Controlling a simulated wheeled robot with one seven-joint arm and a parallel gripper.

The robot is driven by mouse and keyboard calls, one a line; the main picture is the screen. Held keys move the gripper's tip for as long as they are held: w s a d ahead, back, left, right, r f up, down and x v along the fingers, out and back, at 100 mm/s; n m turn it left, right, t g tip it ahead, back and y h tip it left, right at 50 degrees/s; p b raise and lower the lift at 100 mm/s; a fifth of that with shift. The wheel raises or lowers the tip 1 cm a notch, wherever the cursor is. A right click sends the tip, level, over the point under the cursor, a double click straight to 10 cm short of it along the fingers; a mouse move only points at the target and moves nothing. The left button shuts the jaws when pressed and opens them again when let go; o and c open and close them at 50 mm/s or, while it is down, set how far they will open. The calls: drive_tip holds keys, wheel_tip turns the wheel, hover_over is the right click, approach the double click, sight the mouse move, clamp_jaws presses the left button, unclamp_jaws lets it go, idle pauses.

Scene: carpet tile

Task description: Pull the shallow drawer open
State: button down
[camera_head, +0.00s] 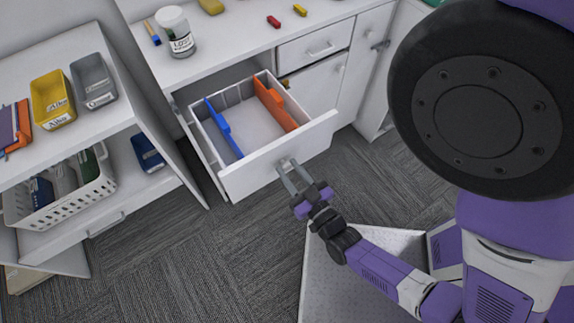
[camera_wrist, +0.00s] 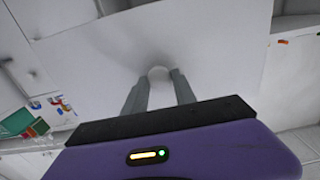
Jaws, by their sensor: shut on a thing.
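A white drawer (camera_head: 275,160) stands well out from the white cabinet in the head view. It holds a blue divider (camera_head: 223,128) and an orange divider (camera_head: 275,103), with bare floor between them. The fingers partly hide the knob's sides. Another white drawer (camera_head: 314,45) to the right is shut.
A jar (camera_head: 177,32), a brush (camera_head: 152,32) and small coloured pieces lie on the counter (camera_head: 235,40). A shelf unit at left holds a yellow bin (camera_head: 52,98), a grey bin (camera_head: 93,80) and a white basket (camera_head: 62,200). Grey carpet (camera_head: 190,250) lies clear before the drawer.

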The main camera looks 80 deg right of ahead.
drive_tip(key=shift+s+a+f, duration=0.1)
drive_tip(key=shift+f, duration=0.05)
drive_tip(key=c, duration=1)
unclamp_jaws()
drive_tip(key=shift+c, duration=0.2)
drive_tip(key=shift+s+a, duration=0.3)
drive_tip(key=shift+a, duration=0.05)
drive_tip(key=b+v, duration=0.2)
drive_tip(key=v, duration=0.5)
drive_tip(key=shift+d, duration=0.1)
